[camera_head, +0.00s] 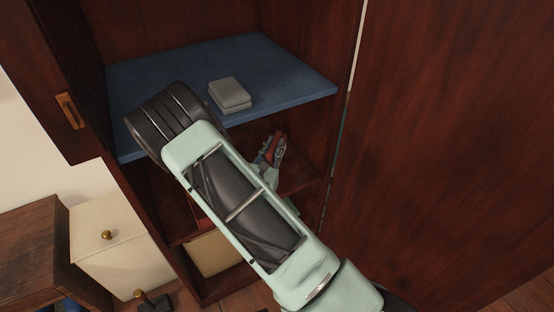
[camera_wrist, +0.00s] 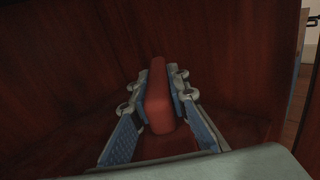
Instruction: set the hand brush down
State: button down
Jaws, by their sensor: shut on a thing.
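My gripper (camera_wrist: 160,82) is shut on a red, block-like thing, which I take to be the hand brush (camera_wrist: 158,98). It stands between the two blue-padded fingers in the wrist view, and its bristles cannot be made out. In the head view my gripper (camera_head: 270,158) is partly behind my arm, inside the dark wood cabinet below the blue shelf. A bit of the red brush (camera_head: 273,146) shows there, close to a lower wooden shelf (camera_head: 302,176). I cannot tell whether the brush touches that shelf.
A grey box (camera_head: 230,94) lies on the blue shelf (camera_head: 290,82) above my gripper. Cabinet walls close in around the gripper. A tan box (camera_head: 213,254) is in the lower compartment. A white cabinet with a brass knob (camera_head: 107,235) stands at left.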

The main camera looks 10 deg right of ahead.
jog(key=shift+w+d+f, duration=0.45)
jog(key=shift+d+f, duration=0.15)
jog(key=shift+f, duration=0.2)
jog(key=shift+w+d+f+b, duration=0.1)
jog(key=shift+f+b, duration=0.7)
jog(key=shift+f, duration=0.85)
jog(key=shift+f, duration=0.15)
jog(key=c, duration=1.8)
grip_release()
jog(key=shift+c, duration=0.2)
jog(key=p+v, duration=0.3)
jog(key=v, duration=0.9)
